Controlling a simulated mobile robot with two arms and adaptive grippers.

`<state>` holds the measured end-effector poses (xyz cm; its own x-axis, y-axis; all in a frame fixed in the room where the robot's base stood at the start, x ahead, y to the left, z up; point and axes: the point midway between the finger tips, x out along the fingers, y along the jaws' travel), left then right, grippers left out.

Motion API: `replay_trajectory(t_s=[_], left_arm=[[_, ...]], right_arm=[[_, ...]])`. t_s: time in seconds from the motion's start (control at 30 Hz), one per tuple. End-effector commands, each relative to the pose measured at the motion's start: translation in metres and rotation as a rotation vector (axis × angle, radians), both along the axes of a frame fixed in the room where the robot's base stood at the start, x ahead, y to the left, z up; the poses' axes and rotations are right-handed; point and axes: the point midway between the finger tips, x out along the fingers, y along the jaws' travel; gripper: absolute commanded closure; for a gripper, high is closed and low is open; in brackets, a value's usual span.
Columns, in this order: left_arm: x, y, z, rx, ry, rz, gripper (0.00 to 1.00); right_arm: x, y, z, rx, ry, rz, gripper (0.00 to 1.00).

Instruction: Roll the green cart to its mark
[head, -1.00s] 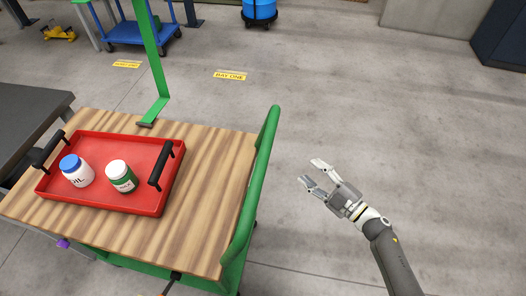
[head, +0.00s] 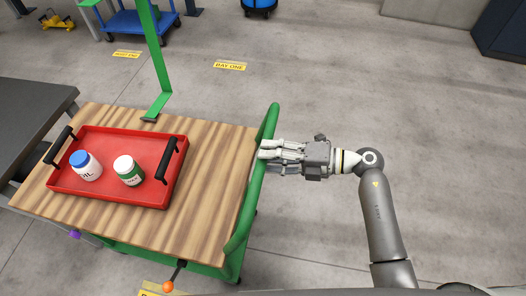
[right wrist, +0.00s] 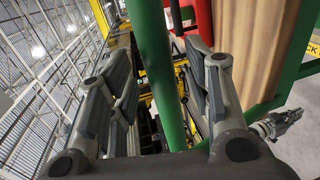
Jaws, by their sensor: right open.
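The green cart (head: 245,235) stands in front of me, with a wood top (head: 205,195) and a curved green push handle (head: 263,165) on its right side. My right gripper (head: 262,150) is level with the handle, its fingers pointing left at the bar. In the right wrist view, the green bar (right wrist: 153,70) runs between the two spread fingers, with gaps beside it. A grey gripper-like part (right wrist: 277,122), perhaps my left gripper, shows small at the right there; its jaws are unclear. A yellow BAY ONE floor label (head: 229,65) lies beyond the cart.
A red tray (head: 120,193) holds a blue-capped bottle (head: 86,166) and a white-capped bottle (head: 128,171). An orange-knobbed lever (head: 168,287) sticks out at the cart's near side. A grey table (head: 30,115) stands at left. A blue cart (head: 140,20) stands behind; floor at right is clear.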

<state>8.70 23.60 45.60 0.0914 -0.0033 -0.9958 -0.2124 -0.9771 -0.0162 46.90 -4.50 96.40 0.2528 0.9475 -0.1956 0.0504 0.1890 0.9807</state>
Motion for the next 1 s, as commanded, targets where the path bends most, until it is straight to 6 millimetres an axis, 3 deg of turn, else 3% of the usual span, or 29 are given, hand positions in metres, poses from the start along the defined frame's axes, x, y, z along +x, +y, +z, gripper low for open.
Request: replay_trajectory(t_s=[0.2,0.53,0.9,1.0], left_arm=[[0.0,0.0,0.006,-0.001,0.0,-0.001,1.0],[0.0,-0.001,0.006,-0.001,0.0,-0.002,1.0],[0.0,-0.001,0.006,-0.001,0.0,-0.002,1.0],[0.0,-0.001,0.006,-0.001,0.0,-0.002,1.0]], right_arm=[[0.006,0.021,-0.004,0.001,0.001,0.0,0.54],[0.007,0.024,-0.006,0.0,0.0,0.0,0.54],[0.006,0.024,-0.006,0.0,0.001,0.0,1.0],[0.006,0.024,-0.006,-0.001,0.001,-0.001,1.0]])
